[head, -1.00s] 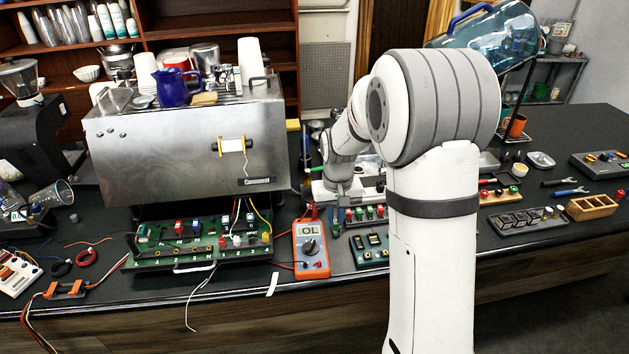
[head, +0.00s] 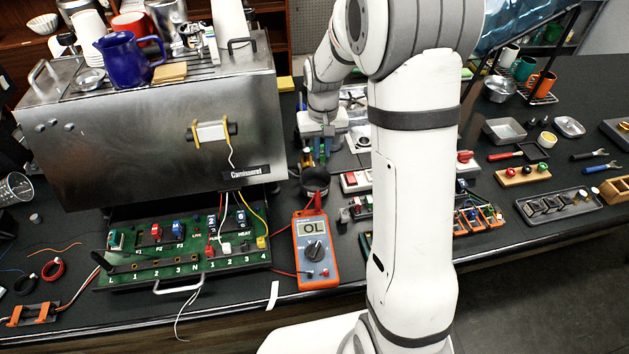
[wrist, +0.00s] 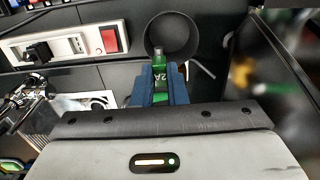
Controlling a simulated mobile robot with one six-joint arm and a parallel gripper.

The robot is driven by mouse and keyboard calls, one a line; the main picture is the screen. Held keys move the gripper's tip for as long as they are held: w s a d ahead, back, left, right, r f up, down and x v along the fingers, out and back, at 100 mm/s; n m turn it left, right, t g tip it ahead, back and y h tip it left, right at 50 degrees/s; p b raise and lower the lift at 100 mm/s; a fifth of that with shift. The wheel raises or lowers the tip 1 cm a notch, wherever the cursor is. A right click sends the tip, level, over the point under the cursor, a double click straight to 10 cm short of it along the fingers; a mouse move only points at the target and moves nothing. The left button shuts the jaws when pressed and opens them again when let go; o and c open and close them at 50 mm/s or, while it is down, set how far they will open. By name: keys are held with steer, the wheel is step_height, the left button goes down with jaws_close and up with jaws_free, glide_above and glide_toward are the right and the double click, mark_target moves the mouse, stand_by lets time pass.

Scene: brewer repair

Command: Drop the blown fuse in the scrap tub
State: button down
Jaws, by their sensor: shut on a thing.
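My gripper (wrist: 158,88) is shut on a small green fuse (wrist: 160,62) held between its blue fingers; part of a marking like "2A" shows on it. A dark round tub (wrist: 186,28), likely the scrap tub, lies just beyond the fingertips in the wrist view. The fuse's far end overlaps the tub's near part in that view. In the head view my gripper (head: 318,152) is close above and behind the dark tub (head: 315,183), right of the brewer. I cannot tell whether the fuse is over the opening. The tub's inside looks dark.
The steel brewer (head: 150,130) stands close on the left, with a green fuse board (head: 190,262) below it. An orange multimeter (head: 315,250) reading OL is in front of the tub. A white switched power strip (wrist: 70,45) lies left of the tub in the wrist view.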

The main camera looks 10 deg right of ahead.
mark_target(322, 162)
steer(key=shift+f+b, duration=1.6)
steer(key=shift+f, duration=1.2)
steer(key=c, duration=1.4)
jaws_free()
steer(key=shift+s, duration=0.1)
steer(key=shift+o, duration=0.2)
steer(key=shift+r, duration=0.1)
steer(key=shift+r, duration=0.2)
step_height(322, 162, up, 7)
steer(key=shift+r+b, duration=0.15)
steer(key=shift+b, duration=0.5)
